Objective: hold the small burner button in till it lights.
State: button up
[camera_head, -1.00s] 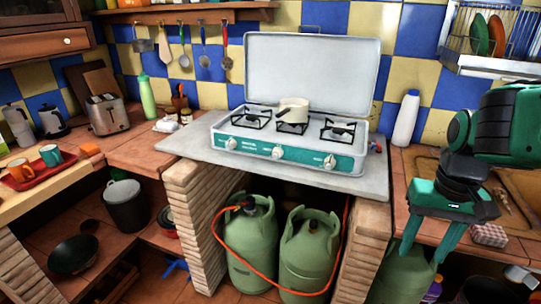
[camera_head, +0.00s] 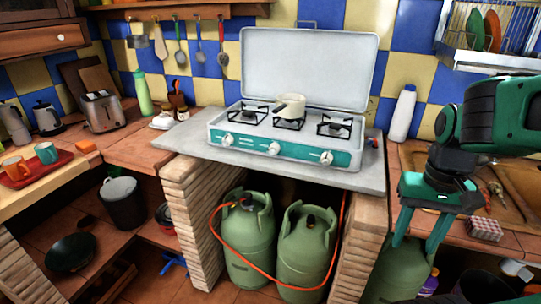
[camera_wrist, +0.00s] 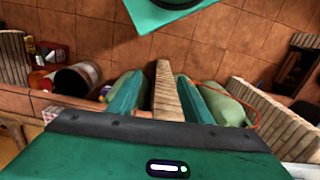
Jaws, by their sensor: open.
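The camp stove (camera_head: 285,133) stands on the grey slab, lid raised, with several burners and a teal front panel. Its white knobs are at the left (camera_head: 228,140), middle (camera_head: 274,148) and right (camera_head: 327,157). I cannot make out which burner is the small one, nor a separate button. No flame shows.
Green gas bottles (camera_head: 305,250) with an orange hose stand under the grey slab (camera_head: 195,143). A brick pillar (camera_head: 358,240) is just left of my gripper. A white bottle (camera_head: 403,113) stands right of the stove. A dish rack (camera_head: 488,40) hangs at upper right.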

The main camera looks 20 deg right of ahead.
grip_shut()
dwell(1.5)
